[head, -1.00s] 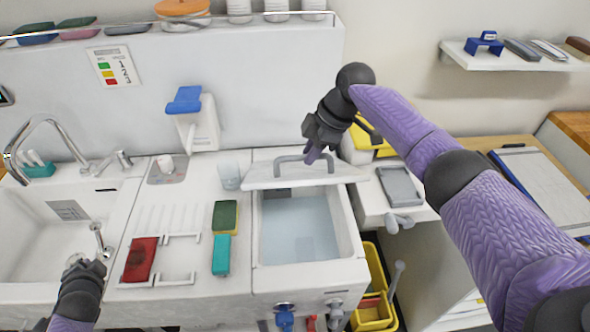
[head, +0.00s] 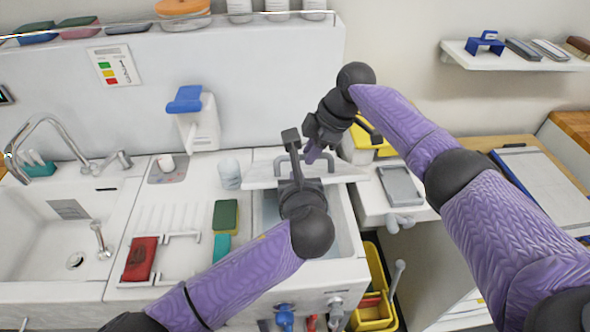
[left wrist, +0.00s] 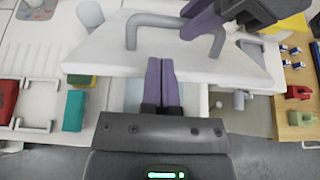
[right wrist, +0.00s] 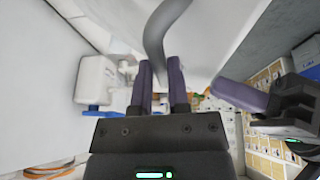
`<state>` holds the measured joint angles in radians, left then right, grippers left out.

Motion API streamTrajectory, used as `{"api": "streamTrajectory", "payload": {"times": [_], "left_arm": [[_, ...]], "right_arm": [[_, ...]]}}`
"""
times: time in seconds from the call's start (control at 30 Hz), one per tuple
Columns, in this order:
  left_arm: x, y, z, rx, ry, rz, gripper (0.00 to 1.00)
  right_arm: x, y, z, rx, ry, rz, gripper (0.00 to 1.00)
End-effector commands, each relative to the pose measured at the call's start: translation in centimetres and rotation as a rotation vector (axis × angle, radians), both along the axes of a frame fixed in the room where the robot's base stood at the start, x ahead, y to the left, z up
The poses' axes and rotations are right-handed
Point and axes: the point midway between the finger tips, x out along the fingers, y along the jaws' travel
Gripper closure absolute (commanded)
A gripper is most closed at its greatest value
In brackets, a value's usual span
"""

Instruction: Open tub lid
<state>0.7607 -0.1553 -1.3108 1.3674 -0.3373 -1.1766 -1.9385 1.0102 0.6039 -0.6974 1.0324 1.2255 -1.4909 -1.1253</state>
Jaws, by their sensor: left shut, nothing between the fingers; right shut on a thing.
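The white tub (head: 352,240) is set in the counter, with bluish water inside. Its white lid (head: 345,174) is raised at a tilt at the tub's back, its grey handle (left wrist: 132,32) on the upper face. My right gripper (head: 313,155) is shut on the handle, which passes between its fingers in the right wrist view (right wrist: 160,75). My left gripper (left wrist: 161,62) is shut and empty, over the tub at the lid's near edge. Its fingertips overlap the lid in the left wrist view; I cannot tell whether they touch it. My left arm hides much of the tub opening.
Left of the tub are a clear cup (head: 230,174), a green sponge (head: 225,213) and a red block (head: 140,258). A sink (head: 30,235) lies farther left. A yellow bin (head: 372,312) stands below on the right. A blue-topped dispenser (head: 200,125) is on the back wall.

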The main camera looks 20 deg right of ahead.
Motion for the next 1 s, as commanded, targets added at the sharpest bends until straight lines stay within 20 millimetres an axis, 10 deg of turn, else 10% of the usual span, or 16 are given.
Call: {"api": "streamTrajectory", "payload": {"times": [1.0], "left_arm": [[4.4, -1.2, -0.2, -0.002, 0.003, 0.001, 1.00]], "right_arm": [[0.0, -0.2, -0.2, -0.005, -0.002, -0.004, 1.00]]}}
